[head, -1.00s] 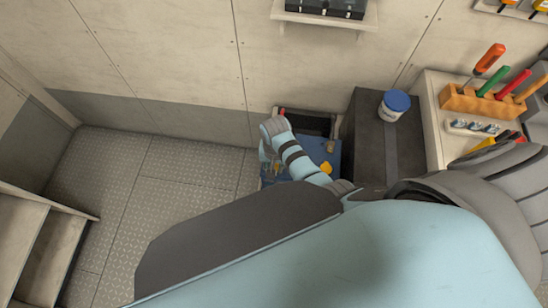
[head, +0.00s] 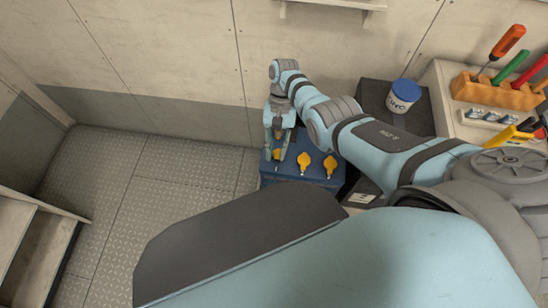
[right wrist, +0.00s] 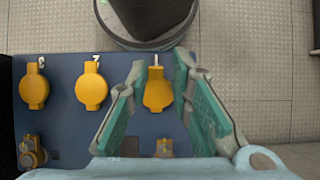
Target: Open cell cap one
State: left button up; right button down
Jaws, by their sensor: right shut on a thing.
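The blue battery box (head: 318,181) stands on the floor against the wall, with a row of yellow caps on top. In the right wrist view its blue top (right wrist: 60,65) shows caps marked 3 (right wrist: 34,87), 2 (right wrist: 92,88) and 1 (right wrist: 158,93). Cap one is at the left of the row in the head view. My right gripper (head: 278,148) points down over it. In the right wrist view its teal-padded fingers (right wrist: 160,65) stand on either side of cap one and are shut on it. The cap appears seated on the box. My left gripper is out of view.
A dark case (head: 420,122) right of the box carries a white tub with a blue lid (head: 402,95). A bench at right holds an orange tool rack (head: 497,92) with screwdrivers. Steps (head: 38,235) stand at far left; the floor (head: 170,200) between is clear.

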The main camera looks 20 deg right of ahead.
jog(key=shift+s+d+f+g+b, duration=0.1)
jog(key=shift+d+g+b, duration=0.25)
jog(key=shift+b, duration=0.2)
jog(key=shift+a, duration=0.1)
jog(key=c, duration=1.7)
grip_release()
jog(key=shift+o, duration=0.5)
